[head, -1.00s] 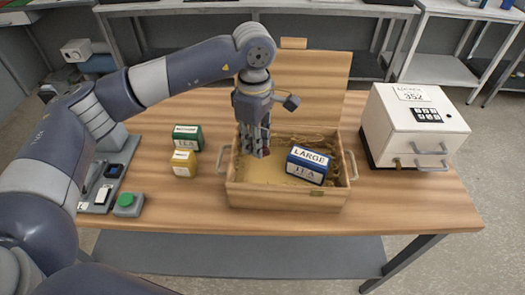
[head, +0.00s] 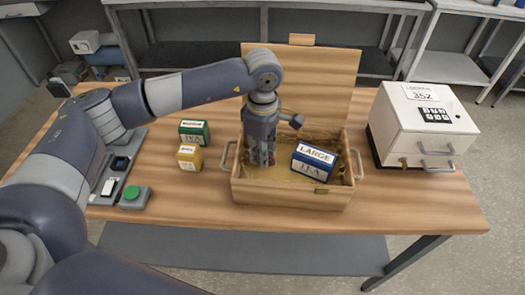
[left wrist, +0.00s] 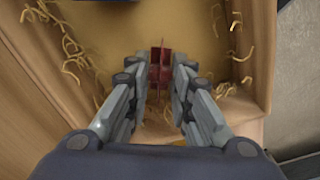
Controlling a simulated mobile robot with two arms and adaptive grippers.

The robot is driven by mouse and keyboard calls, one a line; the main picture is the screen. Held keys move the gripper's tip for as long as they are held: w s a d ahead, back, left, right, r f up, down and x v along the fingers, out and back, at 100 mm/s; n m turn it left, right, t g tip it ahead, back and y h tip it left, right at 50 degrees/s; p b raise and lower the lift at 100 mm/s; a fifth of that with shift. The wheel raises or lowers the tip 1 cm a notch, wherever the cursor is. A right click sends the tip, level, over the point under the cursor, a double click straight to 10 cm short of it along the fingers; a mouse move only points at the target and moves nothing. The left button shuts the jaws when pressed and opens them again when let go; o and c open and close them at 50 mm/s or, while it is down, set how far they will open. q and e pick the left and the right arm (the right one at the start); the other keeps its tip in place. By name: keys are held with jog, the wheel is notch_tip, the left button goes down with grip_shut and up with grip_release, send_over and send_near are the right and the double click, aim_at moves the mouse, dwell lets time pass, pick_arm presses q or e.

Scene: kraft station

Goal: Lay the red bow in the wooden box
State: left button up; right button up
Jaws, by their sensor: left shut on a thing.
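The wooden box (head: 290,194) stands open on the table, its lid (head: 315,80) raised at the back. Tan shredded packing lies inside along its walls. My left gripper (head: 264,162) reaches down into the left part of the box. In the left wrist view, my left gripper (left wrist: 160,85) is shut on the red bow (left wrist: 160,70), which shows dark red between the fingertips above the box floor. I cannot tell whether the bow touches the floor. A blue box marked LARGE (head: 314,162) lies in the right part of the wooden box. My right gripper is not in view.
A green box (head: 194,132) and a yellow box (head: 189,157) stand left of the wooden box. A white cabinet with a keypad (head: 420,130) stands to the right. A panel with a green button (head: 132,193) is at the left.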

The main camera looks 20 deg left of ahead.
pick_arm(q)
jog(key=shift+f, duration=0.3)
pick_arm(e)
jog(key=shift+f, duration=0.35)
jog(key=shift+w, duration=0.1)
pick_arm(q)
jog(key=o, duration=0.6)
jog(key=shift+o, duration=0.8)
jog(key=shift+r, duration=0.1)
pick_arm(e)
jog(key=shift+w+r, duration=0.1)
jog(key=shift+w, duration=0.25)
